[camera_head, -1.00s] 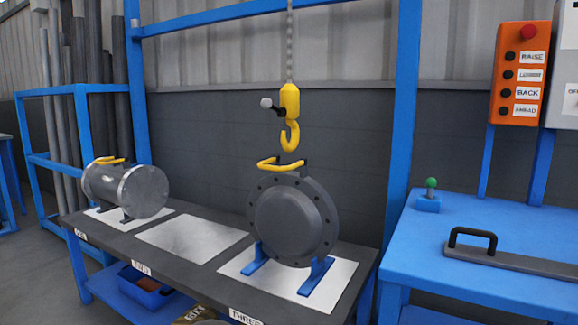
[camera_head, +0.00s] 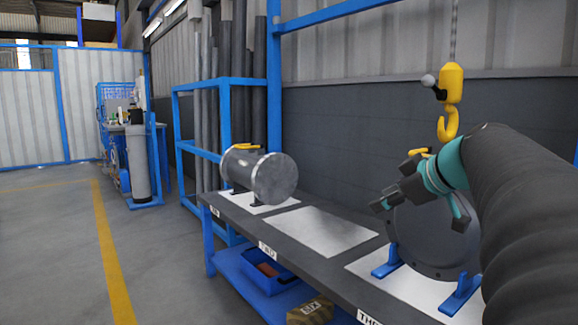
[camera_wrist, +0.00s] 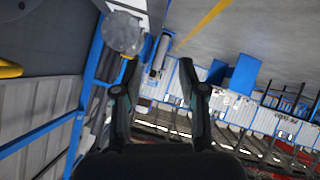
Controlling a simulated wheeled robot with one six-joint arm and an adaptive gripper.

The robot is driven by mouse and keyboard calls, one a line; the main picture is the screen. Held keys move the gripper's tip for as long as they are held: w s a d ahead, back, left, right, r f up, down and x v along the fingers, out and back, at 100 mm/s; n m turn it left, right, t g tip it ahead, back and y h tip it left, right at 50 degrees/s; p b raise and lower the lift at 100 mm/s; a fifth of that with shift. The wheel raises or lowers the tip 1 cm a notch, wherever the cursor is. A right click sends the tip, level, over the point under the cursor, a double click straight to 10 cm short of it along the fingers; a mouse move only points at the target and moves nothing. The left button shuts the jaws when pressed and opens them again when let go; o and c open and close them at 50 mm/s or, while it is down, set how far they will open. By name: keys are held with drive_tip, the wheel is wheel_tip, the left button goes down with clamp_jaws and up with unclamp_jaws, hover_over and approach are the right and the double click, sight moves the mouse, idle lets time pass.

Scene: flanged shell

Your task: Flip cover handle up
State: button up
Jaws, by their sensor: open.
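The dark flanged shell (camera_head: 425,240) stands upright on blue feet on the right plate of the bench. Its yellow handle (camera_head: 420,152) shows only as a small piece at the top, mostly hidden behind my arm. My gripper (camera_head: 392,186) is in front of the shell's upper left in the head view, pointing left. In the wrist view the fingers (camera_wrist: 159,75) are apart with nothing between them. Whether it touches the shell cannot be told.
A yellow hook (camera_head: 449,105) hangs on a chain above the shell. A grey cylinder (camera_head: 272,178) with a yellow handle lies on the bench's left plate. The middle plate (camera_head: 320,230) is bare. A blue bin (camera_head: 265,275) sits on the lower shelf.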

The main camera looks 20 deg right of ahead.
drive_tip(key=d+r+n+t+h+b, duration=0.1)
drive_tip(key=d+r+n+t, duration=0.2)
drive_tip(key=d, duration=0.6)
drive_tip(key=d+r+n+t+b, duration=0.1)
drive_tip(key=d+r+n+b, duration=0.1)
drive_tip(key=d+r, duration=0.5)
drive_tip(key=shift+h, duration=0.3)
drive_tip(key=x, duration=0.4)
drive_tip(key=d+f+p+x, duration=0.1)
drive_tip(key=x, duration=0.3)
drive_tip(key=d+f+p+x, duration=0.1)
drive_tip(key=x, duration=0.4)
drive_tip(key=shift+s, duration=0.1)
clamp_jaws()
